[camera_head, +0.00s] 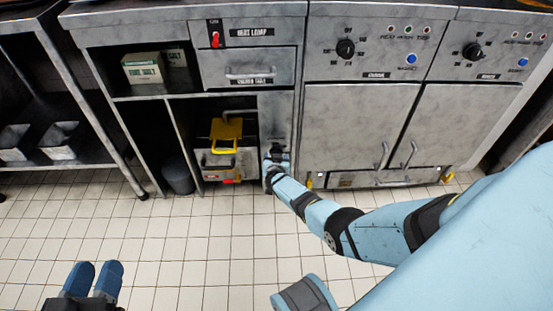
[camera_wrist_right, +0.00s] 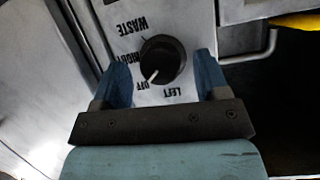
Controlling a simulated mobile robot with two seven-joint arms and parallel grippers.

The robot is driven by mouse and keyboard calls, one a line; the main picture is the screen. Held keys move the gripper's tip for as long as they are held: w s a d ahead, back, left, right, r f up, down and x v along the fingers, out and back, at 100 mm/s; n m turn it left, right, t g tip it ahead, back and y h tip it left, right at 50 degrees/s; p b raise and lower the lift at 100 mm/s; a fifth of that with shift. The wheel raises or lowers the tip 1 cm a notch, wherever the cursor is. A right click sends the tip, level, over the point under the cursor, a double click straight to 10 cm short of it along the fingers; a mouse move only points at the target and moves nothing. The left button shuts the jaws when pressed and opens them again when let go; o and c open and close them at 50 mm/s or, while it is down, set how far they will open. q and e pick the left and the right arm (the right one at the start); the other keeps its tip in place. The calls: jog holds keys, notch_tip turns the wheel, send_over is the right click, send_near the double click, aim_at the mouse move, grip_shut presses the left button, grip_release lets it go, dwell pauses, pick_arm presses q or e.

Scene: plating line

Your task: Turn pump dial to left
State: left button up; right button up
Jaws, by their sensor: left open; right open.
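The pump dial (camera_wrist_right: 163,60) is a round black knob on a light panel in the right wrist view. Upside-down labels WASTE, RIGHT, OFF and LEFT surround it. Its white pointer line aims toward OFF. My right gripper (camera_wrist_right: 161,62) is open, with one blue finger on each side of the dial; whether they touch it I cannot tell. In the head view my right gripper (camera_head: 276,157) is at the lower cabinet front and the dial is hidden there. My left gripper (camera_head: 93,278) is open and empty above the tiled floor at the lower left.
A yellow-handled unit (camera_head: 226,131) sits in the open bay left of my right gripper. A grey bin (camera_head: 178,178) stands beside it. Fryer cabinet doors (camera_head: 355,125) are to the right. A steel rack (camera_head: 95,160) is at the left. The tiled floor in front is clear.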

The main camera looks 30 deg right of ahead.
pick_arm(q)
jog(key=shift+w+d+f, duration=0.1)
jog(key=shift+w, duration=0.3)
pick_arm(e)
jog(key=shift+w+d+f, duration=0.2)
jog(key=shift+w+d, duration=0.1)
jog(key=shift+w, duration=0.2)
jog(key=c, duration=0.8)
